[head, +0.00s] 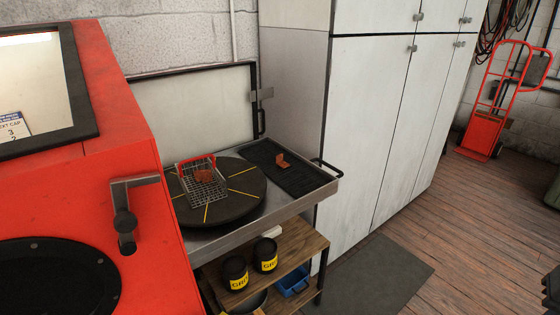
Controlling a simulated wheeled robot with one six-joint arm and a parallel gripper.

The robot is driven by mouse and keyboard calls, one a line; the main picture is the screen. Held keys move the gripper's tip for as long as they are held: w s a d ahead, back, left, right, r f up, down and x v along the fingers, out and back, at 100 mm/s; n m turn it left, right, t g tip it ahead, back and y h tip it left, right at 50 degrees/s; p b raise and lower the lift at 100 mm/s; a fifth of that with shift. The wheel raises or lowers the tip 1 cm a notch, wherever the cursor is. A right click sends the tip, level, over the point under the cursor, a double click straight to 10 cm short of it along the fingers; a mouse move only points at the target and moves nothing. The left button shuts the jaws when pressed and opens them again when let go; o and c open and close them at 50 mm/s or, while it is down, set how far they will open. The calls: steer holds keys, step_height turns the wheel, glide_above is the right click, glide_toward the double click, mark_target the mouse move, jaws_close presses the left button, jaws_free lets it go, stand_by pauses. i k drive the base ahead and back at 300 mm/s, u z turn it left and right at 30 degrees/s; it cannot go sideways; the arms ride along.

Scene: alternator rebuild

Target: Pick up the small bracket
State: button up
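A small orange-brown bracket (283,160) with a bent, angled shape lies on a black ribbed mat (300,181) at the right of the metal cart top. A second orange-brown piece (204,177) sits in a wire basket (207,194) on the round black turntable (247,199). The basket's wires partly cover that piece, and I cannot tell its exact shape. My gripper is not in view.
A red cabinet (120,170) with a metal handle fills the left. The cart (318,193) has a raised back panel and side handle. Its lower shelf holds two black grease tubs (265,255). Tall white cabinets (375,120) stand behind. Wooden floor (480,220) is open at right.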

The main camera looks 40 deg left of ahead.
mark_target(279, 161)
steer(key=u, duration=0.45)
steer(key=i, duration=1.25)
steer(key=u, duration=1.45)
steer(key=i, duration=0.8)
steer(key=u, duration=0.6)
